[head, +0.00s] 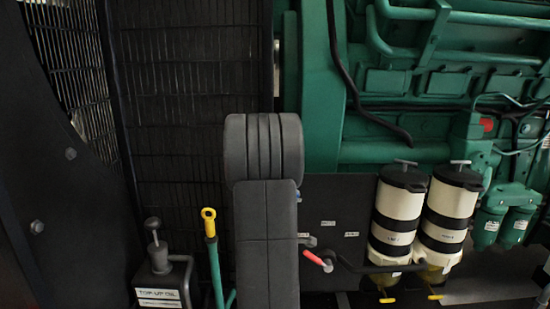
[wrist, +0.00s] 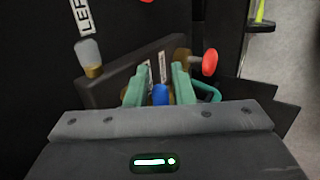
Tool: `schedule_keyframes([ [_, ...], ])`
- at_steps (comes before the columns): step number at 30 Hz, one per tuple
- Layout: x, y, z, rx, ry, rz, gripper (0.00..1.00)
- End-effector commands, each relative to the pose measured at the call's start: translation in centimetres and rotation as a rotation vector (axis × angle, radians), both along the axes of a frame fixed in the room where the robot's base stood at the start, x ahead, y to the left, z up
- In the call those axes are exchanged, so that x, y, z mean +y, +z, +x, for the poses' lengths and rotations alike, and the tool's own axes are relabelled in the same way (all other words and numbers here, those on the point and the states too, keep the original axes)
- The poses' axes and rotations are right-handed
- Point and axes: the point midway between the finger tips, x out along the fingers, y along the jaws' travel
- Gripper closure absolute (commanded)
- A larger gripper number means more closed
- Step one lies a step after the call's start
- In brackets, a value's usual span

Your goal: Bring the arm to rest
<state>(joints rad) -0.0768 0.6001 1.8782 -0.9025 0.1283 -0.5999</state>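My arm (head: 266,230) stands upright in the middle of the head view, and it hides my gripper there. In the wrist view my gripper (wrist: 159,88) shows as two teal fingers, apart from each other, beyond its dark grey body. A small blue part (wrist: 161,95) shows between the fingers, with a gap visible on each side. I cannot tell how far beyond the fingertips it lies.
A red knob (wrist: 209,62) and a grey-topped brass fitting (wrist: 89,56) flank the fingers. A red-handled lever (head: 318,260), two white-and-black filters (head: 398,208) (head: 447,210) and the green engine (head: 430,90) stand right. A yellow-topped dipstick (head: 209,222) and oil can (head: 160,275) are left.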

Motion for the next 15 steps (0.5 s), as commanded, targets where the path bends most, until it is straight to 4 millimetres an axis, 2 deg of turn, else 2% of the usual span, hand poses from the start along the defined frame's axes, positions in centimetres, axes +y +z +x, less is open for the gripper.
schedule_keyframes([
  [1,-0.1,-1.5,0.6,0.002,0.0,0.0,0.78],
  [3,-0.1,-0.9,0.5,-0.002,0.0,-0.023,0.78],
  [15,-0.2,-0.5,0.5,-0.002,0.002,-0.275,0.78],
])
